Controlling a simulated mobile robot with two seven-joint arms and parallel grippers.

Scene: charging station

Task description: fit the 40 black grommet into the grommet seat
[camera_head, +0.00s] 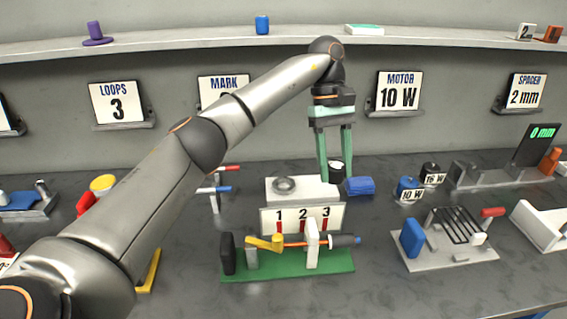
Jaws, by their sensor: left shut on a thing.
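My left gripper (335,176) reaches down from above at the middle of the view, its green fingers shut on a small black cylindrical piece with a pale top, which looks like the black grommet (337,174). Its number cannot be read. The fingertips are just at the right rear edge of a white block (318,190) with a grey ring (284,184) on top; this looks like the grommet seat, but I cannot be sure. Whether the black piece touches the block is unclear. My right gripper is not in view.
A blue block (360,186) lies close right of the gripper. In front stands a green-based fixture (290,268) with a 1-2-3 scale panel (302,217). Blue (408,188) and black (431,173) motors sit right. A grey slotted fixture (450,245) is front right.

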